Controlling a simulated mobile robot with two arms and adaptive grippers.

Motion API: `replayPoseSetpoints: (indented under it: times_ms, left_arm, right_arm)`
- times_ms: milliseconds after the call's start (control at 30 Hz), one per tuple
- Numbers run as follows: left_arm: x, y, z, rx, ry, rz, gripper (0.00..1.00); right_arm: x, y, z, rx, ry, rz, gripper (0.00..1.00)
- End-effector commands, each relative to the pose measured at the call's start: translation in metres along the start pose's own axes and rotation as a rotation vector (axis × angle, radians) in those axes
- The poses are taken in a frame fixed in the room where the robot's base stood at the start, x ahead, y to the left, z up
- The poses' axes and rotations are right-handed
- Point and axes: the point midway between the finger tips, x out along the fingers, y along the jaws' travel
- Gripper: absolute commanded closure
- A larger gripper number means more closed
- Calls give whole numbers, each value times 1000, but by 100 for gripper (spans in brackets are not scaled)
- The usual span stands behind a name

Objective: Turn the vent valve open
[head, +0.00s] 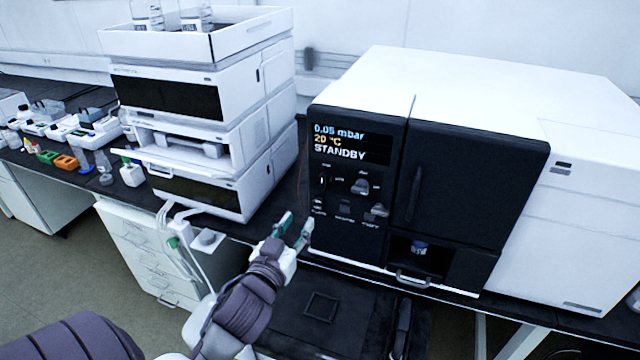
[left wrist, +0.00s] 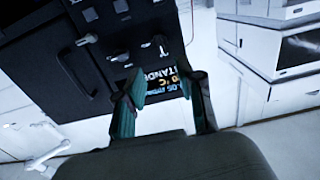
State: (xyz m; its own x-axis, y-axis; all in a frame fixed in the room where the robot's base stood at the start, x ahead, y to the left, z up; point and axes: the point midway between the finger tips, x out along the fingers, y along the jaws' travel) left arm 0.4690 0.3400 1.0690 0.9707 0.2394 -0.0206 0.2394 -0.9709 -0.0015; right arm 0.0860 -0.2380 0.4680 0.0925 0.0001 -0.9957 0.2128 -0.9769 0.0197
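The black control panel (head: 349,190) of the large white instrument carries several small knobs and levers. Its labels are too small to read, so I cannot tell which is the vent valve. One grey lever (head: 360,186) sits below the display, another (head: 378,210) lower right. In the left wrist view the panel is tilted, with a grey lever (left wrist: 160,42) ahead of the fingertips. My left gripper (head: 295,228) is open and empty, just left of the panel's lower part and apart from the levers. It also shows in the left wrist view (left wrist: 165,82). My right gripper is out of view.
The display (head: 348,144) reads 0.05 mbar, 20 °C, STANDBY. A dark door with a handle (head: 413,195) is right of the panel, above a bay with a blue-capped vial (head: 419,247). A white instrument stack (head: 268,125) stands to the left.

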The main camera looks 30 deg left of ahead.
Motion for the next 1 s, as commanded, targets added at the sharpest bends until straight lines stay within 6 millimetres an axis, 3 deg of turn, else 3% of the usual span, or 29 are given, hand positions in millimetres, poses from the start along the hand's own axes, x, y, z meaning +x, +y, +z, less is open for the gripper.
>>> replayPoseSetpoints:
  times_ms: [233, 700, 1000]
  left_arm:
    - [26, 0, -9, -1, 25, 6, 62]
    - [119, 0, -9, -1, 21, 5, 62]
    - [139, 1, -7, -2, 20, 7, 62]
  right_arm:
    - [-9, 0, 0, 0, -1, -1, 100]
    - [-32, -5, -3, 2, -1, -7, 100]
    - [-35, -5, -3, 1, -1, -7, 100]
